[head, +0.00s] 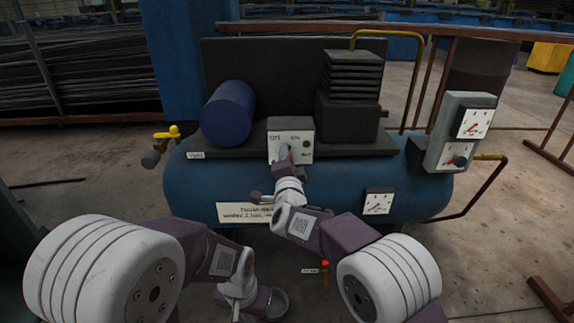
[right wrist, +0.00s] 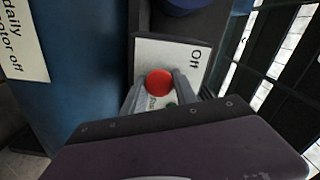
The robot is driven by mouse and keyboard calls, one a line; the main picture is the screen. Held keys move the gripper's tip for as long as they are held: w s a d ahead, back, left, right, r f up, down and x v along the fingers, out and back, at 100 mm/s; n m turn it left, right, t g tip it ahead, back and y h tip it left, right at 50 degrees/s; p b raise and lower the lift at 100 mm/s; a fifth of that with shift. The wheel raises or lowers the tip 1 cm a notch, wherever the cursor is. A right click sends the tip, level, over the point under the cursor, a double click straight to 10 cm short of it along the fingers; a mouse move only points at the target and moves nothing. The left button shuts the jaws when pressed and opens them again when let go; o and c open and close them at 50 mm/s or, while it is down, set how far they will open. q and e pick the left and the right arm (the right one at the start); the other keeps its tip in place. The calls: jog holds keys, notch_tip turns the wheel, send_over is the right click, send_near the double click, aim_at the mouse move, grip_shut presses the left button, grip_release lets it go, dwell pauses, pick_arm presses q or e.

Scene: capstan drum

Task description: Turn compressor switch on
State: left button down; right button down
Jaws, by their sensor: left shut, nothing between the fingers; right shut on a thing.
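The compressor's switch box (head: 303,153) is a pale grey panel on the front of the blue tank (head: 200,190). It has a small green spot on its right side. In the right wrist view the panel (right wrist: 185,52) shows the word "Off" near its edge and a round red knob (right wrist: 159,82). My right gripper (head: 284,157) reaches the panel and is shut on the red knob, one finger on each side. The fingers hide part of the panel. My left gripper (head: 262,303) is low in front of the tank, shut and empty, apart from the switch.
A yellow valve handle (head: 168,134) sticks out at the tank's left. A gauge box (head: 462,130) stands at the right, and a gauge (head: 378,202) sits on the tank front. A small red-handled drain valve (head: 324,270) is below. A paper label (head: 246,213) is on the tank.

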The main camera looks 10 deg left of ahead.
jog(key=shift+f+m+b, duration=0.15)
jog(key=shift+m+b, duration=1.05)
jog(key=shift+m, duration=0.7)
jog(key=c, duration=1)
grip_release()
